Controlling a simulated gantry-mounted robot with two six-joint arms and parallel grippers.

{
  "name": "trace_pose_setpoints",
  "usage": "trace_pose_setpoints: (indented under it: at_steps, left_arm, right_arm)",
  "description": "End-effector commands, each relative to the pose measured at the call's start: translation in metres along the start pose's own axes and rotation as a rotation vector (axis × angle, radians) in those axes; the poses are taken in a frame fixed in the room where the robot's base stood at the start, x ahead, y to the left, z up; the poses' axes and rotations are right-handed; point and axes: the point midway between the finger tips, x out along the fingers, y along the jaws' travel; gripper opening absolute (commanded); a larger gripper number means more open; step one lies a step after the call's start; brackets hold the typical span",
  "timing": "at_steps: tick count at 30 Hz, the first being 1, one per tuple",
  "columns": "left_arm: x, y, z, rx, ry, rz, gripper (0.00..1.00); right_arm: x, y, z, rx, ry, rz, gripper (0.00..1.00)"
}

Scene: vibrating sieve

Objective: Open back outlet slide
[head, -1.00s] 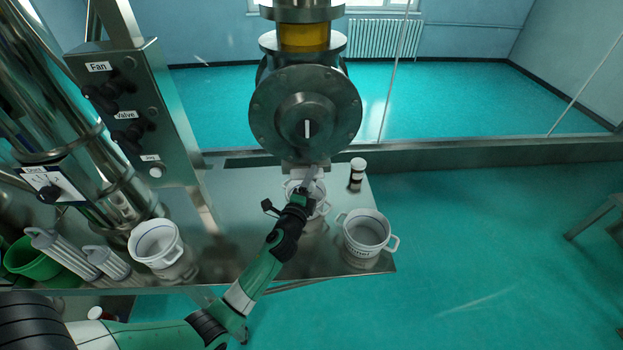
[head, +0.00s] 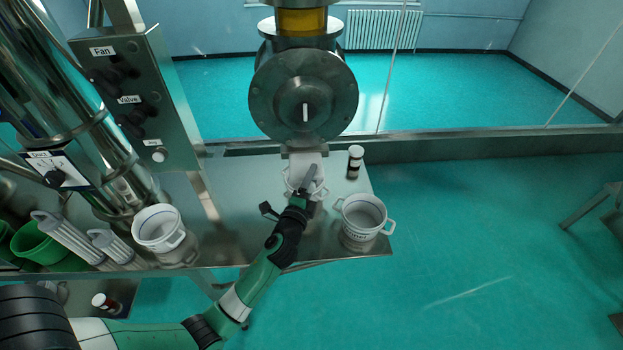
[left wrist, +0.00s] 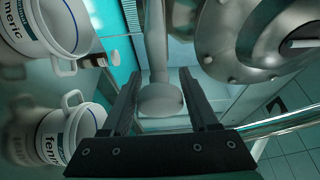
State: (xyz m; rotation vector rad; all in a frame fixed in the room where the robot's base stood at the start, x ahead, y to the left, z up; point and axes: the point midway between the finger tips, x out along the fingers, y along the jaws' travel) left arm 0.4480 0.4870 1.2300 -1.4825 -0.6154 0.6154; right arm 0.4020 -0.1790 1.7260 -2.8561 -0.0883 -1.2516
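The back outlet (head: 305,160) shows in the head view as a pale piece under the round metal flange (head: 304,95). My left gripper (head: 309,178) is right in front of it, above a white container (head: 320,191) that it partly hides. In the left wrist view my left gripper (left wrist: 159,72) is open. Its two black fingers stand on either side of a grey rounded knob with a stem (left wrist: 161,100), which looks like the slide's handle. Gaps show between the fingers and the knob; I cannot tell whether the knob lies fully between the fingertips. My right gripper is not in view.
A white two-handled pot (head: 364,222) stands at the table's right corner, with a small bottle (head: 355,162) behind it. Another white pot (head: 158,228) is on the left. The control box (head: 140,95) rises at the left.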

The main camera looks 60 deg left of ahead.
Motion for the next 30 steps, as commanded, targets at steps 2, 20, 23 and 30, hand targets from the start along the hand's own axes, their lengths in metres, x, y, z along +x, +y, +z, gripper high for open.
trace_pose_setpoints:
  at_steps: [2,20,23,30]
  left_arm:
    - [0.0,0.0,0.0,0.0,0.0,0.0,0.77]
    - [-0.047,0.002,-0.001,0.001,0.004,0.001,0.8]
    - [-0.072,0.003,-0.001,0.002,0.004,0.001,0.8]
    - [-0.111,0.001,-0.001,0.0,0.002,0.0,0.8]
  right_arm:
    - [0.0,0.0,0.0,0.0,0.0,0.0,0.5]
    - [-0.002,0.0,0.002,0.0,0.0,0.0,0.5]
    - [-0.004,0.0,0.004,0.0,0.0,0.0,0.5]
    - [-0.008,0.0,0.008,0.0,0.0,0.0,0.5]
